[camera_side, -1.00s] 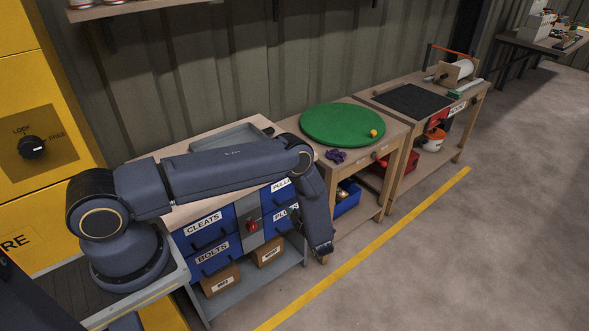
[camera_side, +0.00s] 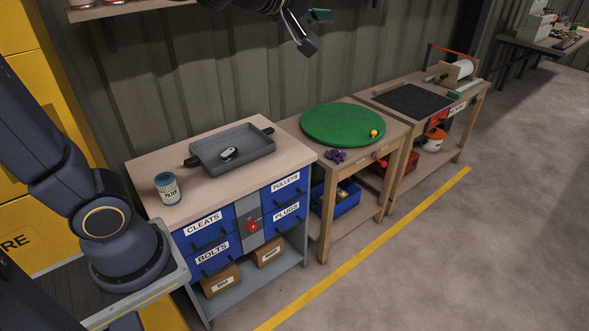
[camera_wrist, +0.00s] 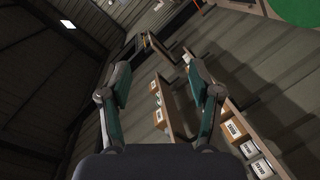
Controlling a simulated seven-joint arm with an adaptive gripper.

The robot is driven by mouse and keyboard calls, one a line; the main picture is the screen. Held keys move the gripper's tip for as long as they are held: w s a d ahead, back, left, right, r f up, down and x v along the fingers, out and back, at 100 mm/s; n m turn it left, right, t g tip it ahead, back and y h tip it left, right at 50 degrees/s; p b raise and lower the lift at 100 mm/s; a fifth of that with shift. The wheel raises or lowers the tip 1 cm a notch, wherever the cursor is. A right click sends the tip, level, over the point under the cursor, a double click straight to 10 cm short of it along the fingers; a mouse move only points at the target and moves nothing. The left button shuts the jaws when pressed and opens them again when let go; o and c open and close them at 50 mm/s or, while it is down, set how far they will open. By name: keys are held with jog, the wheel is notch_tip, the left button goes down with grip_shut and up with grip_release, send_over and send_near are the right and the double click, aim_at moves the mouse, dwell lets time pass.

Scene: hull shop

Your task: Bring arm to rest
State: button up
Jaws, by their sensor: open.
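My gripper (camera_side: 312,30) is raised high near the top edge of the side view, in front of the corrugated wall and above the benches. In the wrist view my gripper (camera_wrist: 160,88) shows two fingers spread well apart, with nothing between them. It is open and empty. My arm rises from its base at the left of the side view and leaves the frame at the top, so its middle is out of sight.
A drawer bench (camera_side: 150,208) holds a grey tray (camera_side: 262,147) with a small object in it, and a filter can (camera_side: 168,188). A green round mat (camera_side: 340,122) lies on the neighbouring bench. A shelf (camera_side: 120,10) is on the wall at upper left.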

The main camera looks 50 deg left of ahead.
jog(key=s+f+m+g, duration=0.5)
jog(key=s+f, duration=0.4)
jog(key=s, duration=0.3)
jog(key=s+f+m+g, duration=0.5)
jog(key=s+f, duration=0.4)
jog(key=s, duration=0.3)
jog(key=shift+a, duration=0.4)
